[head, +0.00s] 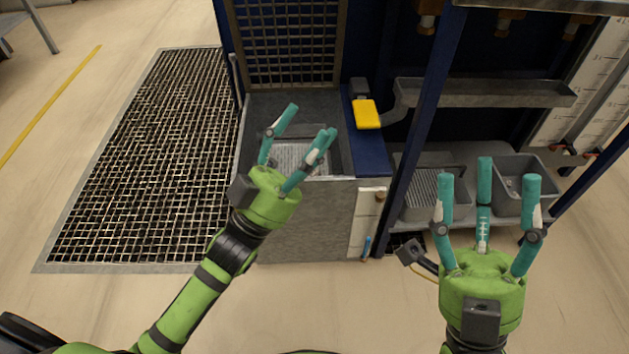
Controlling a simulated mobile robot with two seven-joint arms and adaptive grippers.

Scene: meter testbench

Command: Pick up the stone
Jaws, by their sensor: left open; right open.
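I cannot make out a stone in the head view. My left gripper (308,125) is open, its teal fingers spread over the recessed metal tray (342,158) in the grey bench top. The fingers and palm hide part of that tray, and I cannot tell what lies in it. My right gripper (487,177) is open, its fingers pointing away from me in front of the lower shelf. Nothing shows between the fingers of either gripper.
A yellow box (366,114) is on the blue panel right of the tray. Two grey bins, one ribbed (425,200) and one smooth (509,186), stand on the lower shelf. A blue post (424,110) rises between bench and shelf. A floor grate (150,160) lies left.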

